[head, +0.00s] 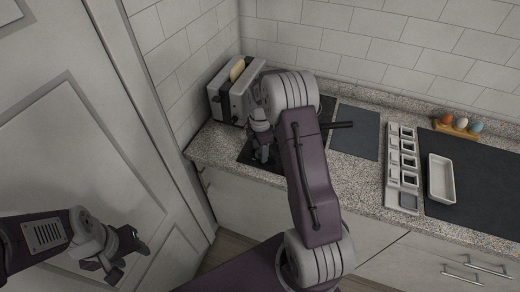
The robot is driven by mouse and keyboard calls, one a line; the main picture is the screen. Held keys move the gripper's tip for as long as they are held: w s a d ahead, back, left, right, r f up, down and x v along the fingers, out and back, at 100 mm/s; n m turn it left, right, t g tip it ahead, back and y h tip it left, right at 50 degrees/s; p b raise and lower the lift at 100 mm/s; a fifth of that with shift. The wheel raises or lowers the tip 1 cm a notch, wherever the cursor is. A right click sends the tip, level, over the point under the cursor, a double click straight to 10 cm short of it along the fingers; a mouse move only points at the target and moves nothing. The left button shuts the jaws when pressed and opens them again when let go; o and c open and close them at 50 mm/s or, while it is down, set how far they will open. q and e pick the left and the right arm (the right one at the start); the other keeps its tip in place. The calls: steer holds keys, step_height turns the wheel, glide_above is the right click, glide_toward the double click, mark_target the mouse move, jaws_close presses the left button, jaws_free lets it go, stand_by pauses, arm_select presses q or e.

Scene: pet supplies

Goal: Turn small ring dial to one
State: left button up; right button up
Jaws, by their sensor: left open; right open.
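The small ring dial cannot be made out; my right arm covers much of the dark hob (246,154) where it could be. The hob lies on the counter below the toaster, and only parts of it show. My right gripper (263,156) points down over the hob's left part, just right of the toaster. It is open, with its fingertips small and partly unclear; I cannot tell whether they touch anything. My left gripper (128,262) is open and empty at the lower left, in front of the white door and well away from the counter.
A toaster (222,101) with bread stands in the back left corner. A black handle (338,125) sticks out right of my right arm. Further right are a dark board (356,132), a compartment tray (391,197), a white dish (441,179) and an egg holder (455,128).

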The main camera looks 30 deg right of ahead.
steer(key=shift+a, duration=0.1)
steer(key=shift+c, duration=1.2)
jaws_close()
